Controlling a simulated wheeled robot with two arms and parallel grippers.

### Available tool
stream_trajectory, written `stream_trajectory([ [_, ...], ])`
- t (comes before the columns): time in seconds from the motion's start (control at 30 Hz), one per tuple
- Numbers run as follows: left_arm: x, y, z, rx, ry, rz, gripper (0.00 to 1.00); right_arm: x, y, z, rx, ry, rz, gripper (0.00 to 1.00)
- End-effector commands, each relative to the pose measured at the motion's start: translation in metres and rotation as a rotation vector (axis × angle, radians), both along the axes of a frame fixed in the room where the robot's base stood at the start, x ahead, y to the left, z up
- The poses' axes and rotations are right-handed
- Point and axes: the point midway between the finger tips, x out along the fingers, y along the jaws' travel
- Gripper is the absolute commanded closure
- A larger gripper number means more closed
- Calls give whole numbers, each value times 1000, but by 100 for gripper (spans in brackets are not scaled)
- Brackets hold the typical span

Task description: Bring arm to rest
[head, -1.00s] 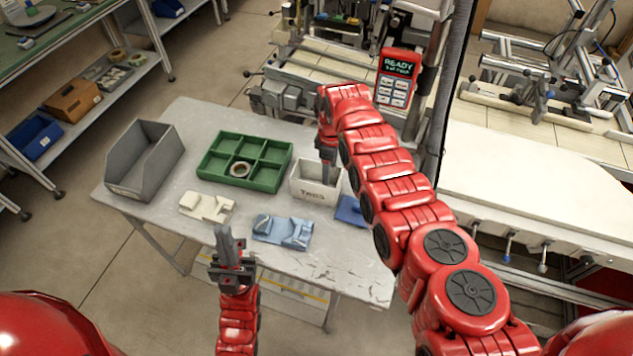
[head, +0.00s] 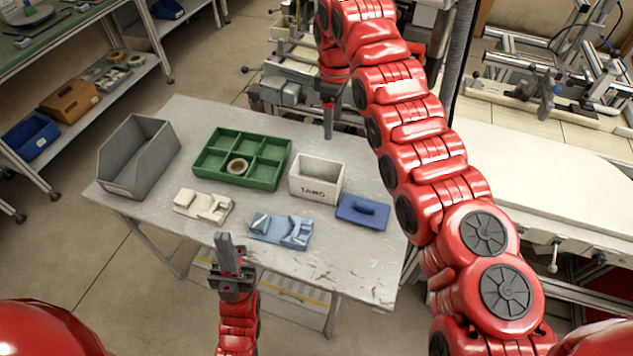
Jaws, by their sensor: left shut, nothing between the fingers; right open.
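My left gripper (head: 226,249) is shut and empty, pointing up in front of the table's near edge. My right arm reaches across the right side of the view, and my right gripper (head: 328,128) hangs pointing down above the table's far edge. It is apart from the white bin (head: 316,180) with lettering on its front. Its fingers show edge-on, with nothing seen in them. A tape reel (head: 238,167) lies in a front compartment of the green divided tray (head: 209,173).
On the table (head: 339,262) are a grey open bin (head: 136,160), a cream holder (head: 203,207), a light blue holder (head: 280,231) and a blue block with a handle (head: 362,212). Machinery stands behind the table. The table's front right is clear.

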Motion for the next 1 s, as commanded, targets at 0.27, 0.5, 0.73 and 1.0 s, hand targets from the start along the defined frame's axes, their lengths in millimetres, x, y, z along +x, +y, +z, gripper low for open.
stream_trajectory([
  [0.27, 0, 0, -6, 0, 0, 0, 100, -1, 1, 18, 1, 4, 2, 30],
  [0.5, 0, 0, -5, 0, 0, 0, 100, -1, 1, 20, 2, 5, 1, 30],
  [0.73, 0, 0, -5, 0, 0, 0, 100, -1, 1, 20, 1, 4, 1, 30],
  [1.0, 0, 0, -6, 0, 0, 0, 100, 60, 17, -32, 131, -197, -105, 30],
])
